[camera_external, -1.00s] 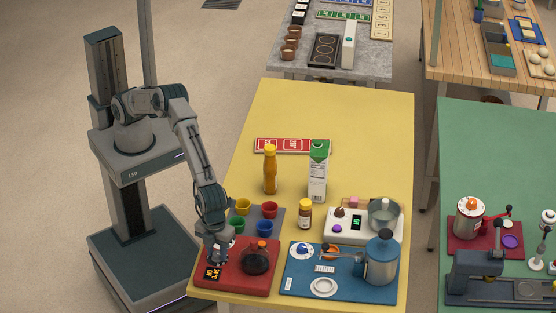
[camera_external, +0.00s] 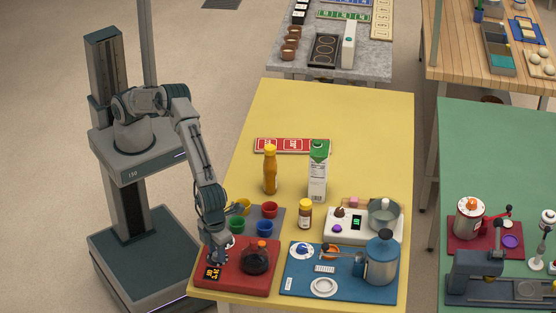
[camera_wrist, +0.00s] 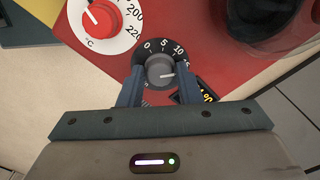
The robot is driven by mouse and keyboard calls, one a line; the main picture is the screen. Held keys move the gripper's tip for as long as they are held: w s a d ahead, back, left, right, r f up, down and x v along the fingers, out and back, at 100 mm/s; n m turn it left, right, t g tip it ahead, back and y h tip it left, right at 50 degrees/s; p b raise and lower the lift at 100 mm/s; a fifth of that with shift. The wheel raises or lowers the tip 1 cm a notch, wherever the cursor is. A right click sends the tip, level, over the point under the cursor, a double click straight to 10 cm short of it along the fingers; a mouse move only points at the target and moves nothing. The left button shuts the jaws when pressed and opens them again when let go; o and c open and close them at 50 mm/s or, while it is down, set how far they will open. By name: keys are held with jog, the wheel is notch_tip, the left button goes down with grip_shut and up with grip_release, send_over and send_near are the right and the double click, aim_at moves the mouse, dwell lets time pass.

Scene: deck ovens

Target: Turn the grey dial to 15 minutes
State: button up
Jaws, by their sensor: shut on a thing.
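The grey dial (camera_wrist: 160,71) sits on a black round scale marked 0, 5, 10 and further right, partly hidden by a finger. Its white pointer line points to the right, near the scale's right-hand marks; the exact mark is hard to read. My gripper (camera_wrist: 155,88) is shut on the grey dial, with one finger on either side of it. In the external view my gripper (camera_external: 216,256) is down at the left part of the red board (camera_external: 236,286), and it hides the dial there.
A red dial (camera_wrist: 98,19) with a white °C scale lies beside the grey one. A dark round pot (camera_external: 255,259) stands close on the right. A lit display (camera_external: 212,273) is at the board's front left. Coloured cups (camera_external: 265,228) stand behind.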

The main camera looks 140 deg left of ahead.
jog(key=shift+r, duration=0.1)
jog(key=o, duration=1)
jog(key=shift+c, duration=0.2)
notch_tip(320, 180, up, 14)
jog(key=b, duration=0.1)
